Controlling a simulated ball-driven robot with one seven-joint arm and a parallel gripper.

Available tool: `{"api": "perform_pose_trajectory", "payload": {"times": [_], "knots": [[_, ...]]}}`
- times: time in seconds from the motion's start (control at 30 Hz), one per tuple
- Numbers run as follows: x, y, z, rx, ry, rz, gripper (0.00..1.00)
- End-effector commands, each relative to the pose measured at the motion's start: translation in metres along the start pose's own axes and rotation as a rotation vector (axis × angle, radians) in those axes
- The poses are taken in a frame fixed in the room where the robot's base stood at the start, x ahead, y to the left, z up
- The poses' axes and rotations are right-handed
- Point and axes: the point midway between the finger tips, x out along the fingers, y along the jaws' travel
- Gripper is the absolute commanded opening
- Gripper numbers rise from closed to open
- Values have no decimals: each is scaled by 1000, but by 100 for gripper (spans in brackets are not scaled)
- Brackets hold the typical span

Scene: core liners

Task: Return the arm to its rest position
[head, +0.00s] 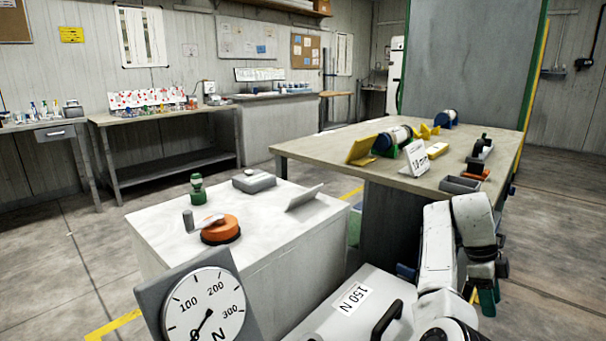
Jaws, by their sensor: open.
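My arm shows at the lower right of the head view as white, bent links, folded close to my body. My gripper (486,298) hangs below the dark wrist at the end of the arm and points down, with green fingers. It is open, and I see nothing between the fingers. It is beside the right-hand end of the wooden workbench (330,150), nearer to me than the bench, and appears apart from it. Part of the gripper is hidden behind the arm links.
The bench holds a liner in a cradle (393,139), a white "1.0 mm" card (416,160) and a grey tray (460,185). A white table (280,225) bears an orange round device (220,230). A force dial (205,308) stands in front. Floor at the right is clear.

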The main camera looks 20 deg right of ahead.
Motion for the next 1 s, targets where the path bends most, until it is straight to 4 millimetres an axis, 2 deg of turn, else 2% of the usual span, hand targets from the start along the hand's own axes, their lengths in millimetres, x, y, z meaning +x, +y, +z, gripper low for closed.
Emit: {"api": "perform_pose_trajectory", "payload": {"times": [0.37, 0.67, 0.87, 1.0], "knots": [[33, 15, 4, -147, 8, -35, 43], [77, 42, 8, -403, 22, -99, 43], [119, 81, 14, -752, 43, -188, 43], [145, 118, 20, -1053, 58, -259, 43]]}}
